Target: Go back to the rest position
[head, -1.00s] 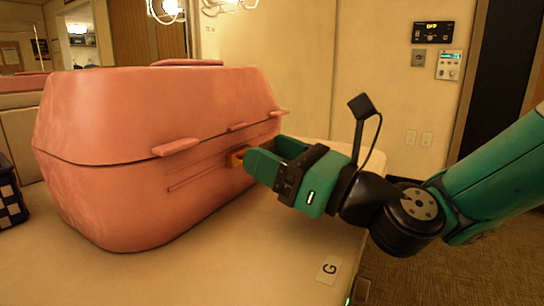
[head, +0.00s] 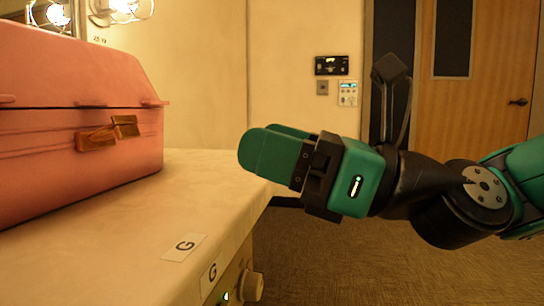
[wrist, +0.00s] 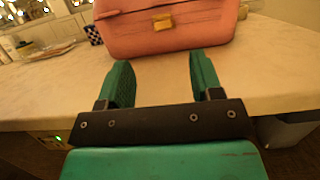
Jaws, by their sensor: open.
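My gripper (head: 262,150) is green and black, and it hangs in the air past the right end of the counter in the head view. In the wrist view my gripper (wrist: 160,85) shows its two fingers spread apart with nothing between them. A pink case (head: 60,120) stands on the counter at the left, its lid down. It also shows in the wrist view (wrist: 190,35), ahead of the fingers and apart from them. An orange-brown latch (head: 100,135) is on the case's front, and it shows in the wrist view (wrist: 163,22).
A knob (head: 250,285) sticks out below that edge. A wooden door (head: 500,80) and wall panels (head: 332,66) are behind. Brown carpet (head: 330,270) lies open at the right. Lit bulbs hang at top left.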

